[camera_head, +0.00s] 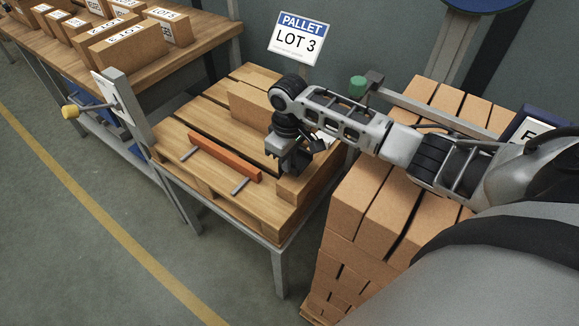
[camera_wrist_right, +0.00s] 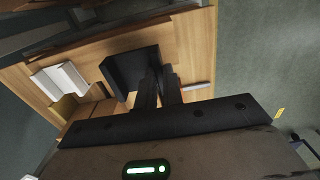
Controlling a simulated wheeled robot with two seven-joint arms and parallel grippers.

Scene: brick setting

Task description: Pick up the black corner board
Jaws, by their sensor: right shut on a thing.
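The black corner board (camera_wrist_right: 128,68) is a dark angular piece at the fingertips of my right gripper (camera_wrist_right: 160,88) in the right wrist view. The gripper is shut on it, over the wooden pallet top. In the head view my right gripper (camera_head: 290,165) points down over the right part of the pallet table (camera_head: 215,105). There the board is mostly hidden by the dark fingers and wrist, and I cannot tell whether it touches the planks. My left gripper is not in view.
An orange bar (camera_head: 225,157) lies on the pallet between grey pegs. A carton (camera_head: 250,105) stands behind the gripper, near the LOT 3 sign (camera_head: 297,40). Stacked cartons (camera_head: 375,200) rise close on the right. A bench with boxes (camera_head: 130,48) is at the upper left.

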